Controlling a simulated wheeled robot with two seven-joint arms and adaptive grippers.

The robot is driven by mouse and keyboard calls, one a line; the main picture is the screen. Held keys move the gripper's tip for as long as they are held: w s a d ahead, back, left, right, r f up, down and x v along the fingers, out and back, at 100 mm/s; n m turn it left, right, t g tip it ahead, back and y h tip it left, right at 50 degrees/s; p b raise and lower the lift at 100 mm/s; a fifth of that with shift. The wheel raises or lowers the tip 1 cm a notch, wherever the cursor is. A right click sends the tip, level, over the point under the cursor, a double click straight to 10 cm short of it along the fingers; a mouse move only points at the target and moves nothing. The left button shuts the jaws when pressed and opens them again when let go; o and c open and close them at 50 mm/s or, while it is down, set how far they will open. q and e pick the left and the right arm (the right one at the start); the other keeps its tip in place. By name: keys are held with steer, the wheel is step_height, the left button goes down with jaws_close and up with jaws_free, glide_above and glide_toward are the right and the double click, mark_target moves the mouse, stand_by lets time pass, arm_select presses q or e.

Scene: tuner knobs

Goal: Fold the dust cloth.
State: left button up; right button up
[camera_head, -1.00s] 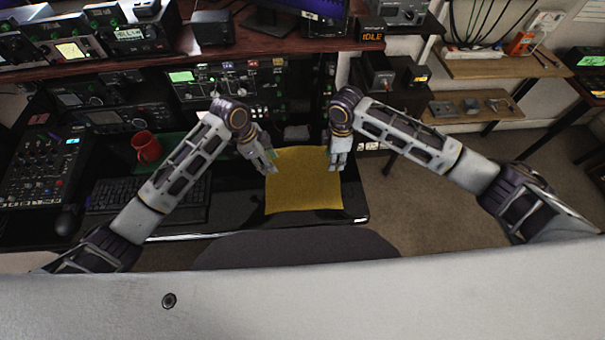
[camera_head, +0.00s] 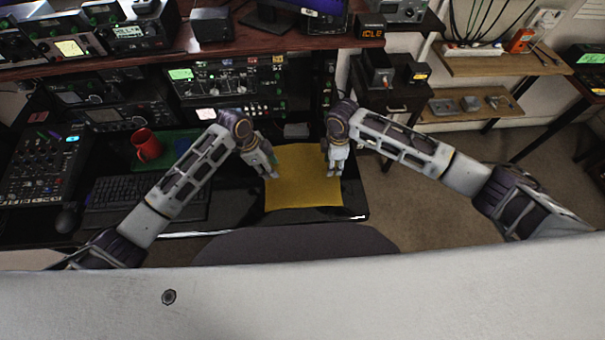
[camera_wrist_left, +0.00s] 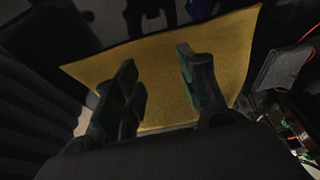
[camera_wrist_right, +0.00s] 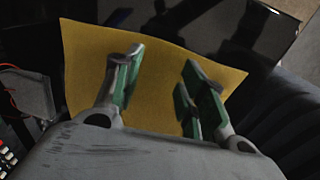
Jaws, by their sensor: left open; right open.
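A yellow dust cloth (camera_head: 303,182) lies spread flat and unfolded on the dark desk (camera_head: 235,205), near its right front corner. My left gripper (camera_head: 270,174) is open over the cloth's left edge. My right gripper (camera_head: 335,172) is open over its right edge. In the left wrist view the cloth (camera_wrist_left: 165,75) shows behind and between the open fingers of my left gripper (camera_wrist_left: 158,75). In the right wrist view it (camera_wrist_right: 155,75) shows between the open fingers of my right gripper (camera_wrist_right: 165,75). Neither gripper holds the cloth. Whether the fingertips touch it I cannot tell.
A small grey object (camera_head: 296,131) sits behind the cloth. A chair back (camera_head: 298,243) is at the desk's front edge.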

arm_select(q)
steer(key=shift+f, duration=1.55)
arm_select(e)
steer(key=shift+f, duration=1.55)
arm_select(q)
steer(key=shift+s, duration=0.1)
arm_select(e)
steer(key=shift+f, duration=0.15)
arm_select(q)
steer(key=shift+f, duration=0.1)
arm_select(e)
steer(key=shift+c, duration=0.2)
arm_select(q)
steer(key=shift+f, duration=0.1)
jaws_close()
arm_select(e)
steer(key=shift+s+f, duration=0.1)
steer(key=shift+s, duration=0.05)
jaws_close()
arm_select(q)
steer(key=shift+s, duration=0.1)
steer(key=shift+r, duration=0.2)
arm_select(e)
steer(key=shift+r, duration=0.2)
